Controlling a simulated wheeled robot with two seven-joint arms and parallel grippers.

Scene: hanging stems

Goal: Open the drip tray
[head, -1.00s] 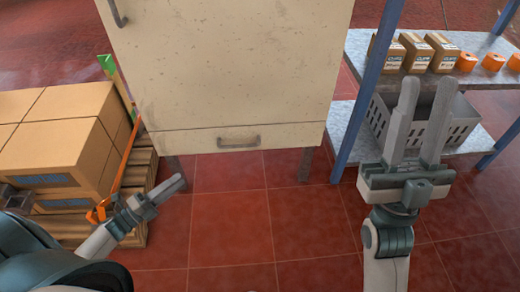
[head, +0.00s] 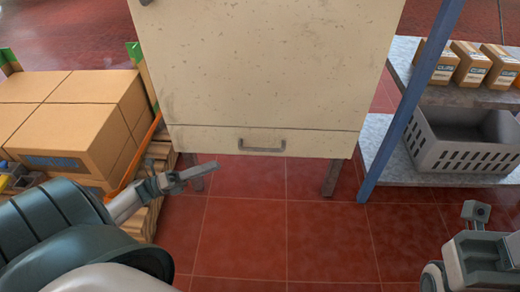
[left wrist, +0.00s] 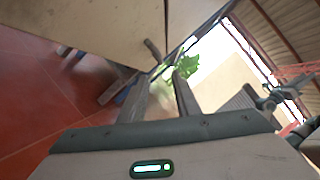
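The drip tray (head: 325,145) is the low beige front panel at the bottom of a speckled cabinet (head: 270,60). It looks shut, flush under the panel above, with a grey bar handle (head: 262,146) in its middle. My left gripper (head: 205,170) is below and left of the handle, apart from it, its fingers pointing right. The left wrist view shows its two fingers (left wrist: 162,95) spread with nothing clearly between them. A dark bar beyond them may be the handle; I cannot be sure.
Cardboard boxes (head: 70,110) on a wooden pallet stand left of the cabinet, close to my left arm. A shelf with a blue post (head: 415,95) stands at right, with a grey crate (head: 440,152) and small boxes (head: 470,66). The red tiled floor (head: 325,235) in front is clear.

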